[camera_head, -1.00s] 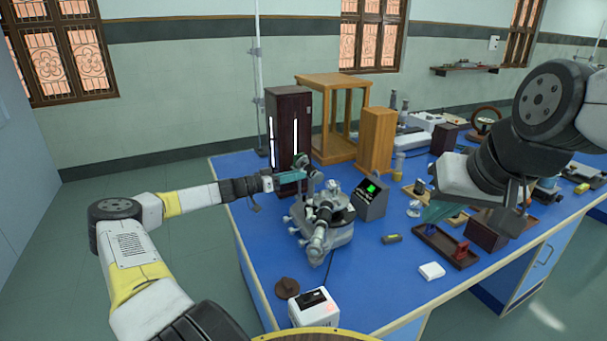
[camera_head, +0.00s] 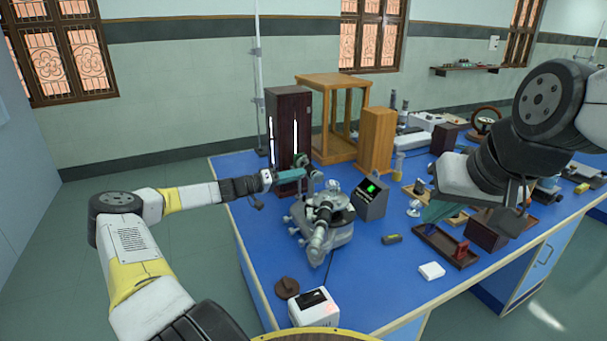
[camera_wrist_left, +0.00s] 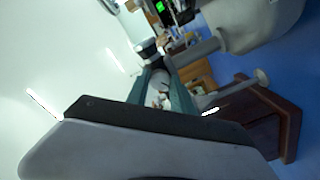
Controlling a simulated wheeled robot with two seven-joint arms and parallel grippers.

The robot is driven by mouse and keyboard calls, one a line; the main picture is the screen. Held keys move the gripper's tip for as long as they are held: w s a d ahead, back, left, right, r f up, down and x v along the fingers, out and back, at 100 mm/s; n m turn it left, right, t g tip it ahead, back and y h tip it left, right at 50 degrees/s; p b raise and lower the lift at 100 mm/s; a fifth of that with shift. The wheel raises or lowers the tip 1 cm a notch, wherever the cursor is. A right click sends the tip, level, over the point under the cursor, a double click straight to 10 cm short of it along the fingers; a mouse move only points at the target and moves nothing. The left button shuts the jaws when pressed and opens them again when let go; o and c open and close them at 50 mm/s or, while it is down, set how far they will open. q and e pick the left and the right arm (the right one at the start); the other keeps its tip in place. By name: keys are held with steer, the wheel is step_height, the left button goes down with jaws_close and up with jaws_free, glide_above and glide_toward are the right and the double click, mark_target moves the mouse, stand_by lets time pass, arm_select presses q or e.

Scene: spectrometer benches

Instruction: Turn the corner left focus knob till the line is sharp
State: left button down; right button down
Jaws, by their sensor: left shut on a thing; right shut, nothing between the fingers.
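The grey metal spectrometer (camera_head: 325,222) stands on the blue bench, with a telescope tube pointing toward the front. My left gripper (camera_head: 303,171) reaches in from the left at its back-left end, beside the dark tall cabinet. Its teal fingers are shut on a small part there, which I take to be the focus knob; the fingers mostly hide it in the head view. In the left wrist view the gripper (camera_wrist_left: 160,85) has a pale rounded piece between its fingers, and a black-ended tube (camera_wrist_left: 148,48) lies just beyond. My right gripper (camera_head: 437,211) is shut and empty above the bench's right part.
A small box with a green-lit screen (camera_head: 370,198) stands right of the spectrometer. The tall dark cabinet (camera_head: 289,115) is close behind my left gripper. A white box (camera_head: 314,308) and a brown disc (camera_head: 286,288) lie in front. A tray (camera_head: 445,246) lies below my right gripper.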

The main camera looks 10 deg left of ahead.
arm_select(q)
steer(key=n, duration=2.6)
steer(key=shift+w+a+r, duration=0.1)
steer(key=shift+a, duration=0.05)
stand_by(0.4)
steer(key=c, duration=1.1)
jaws_free()
steer(key=v, duration=0.7)
steer(key=shift+s+a, duration=0.25)
steer(key=shift+a, duration=0.05)
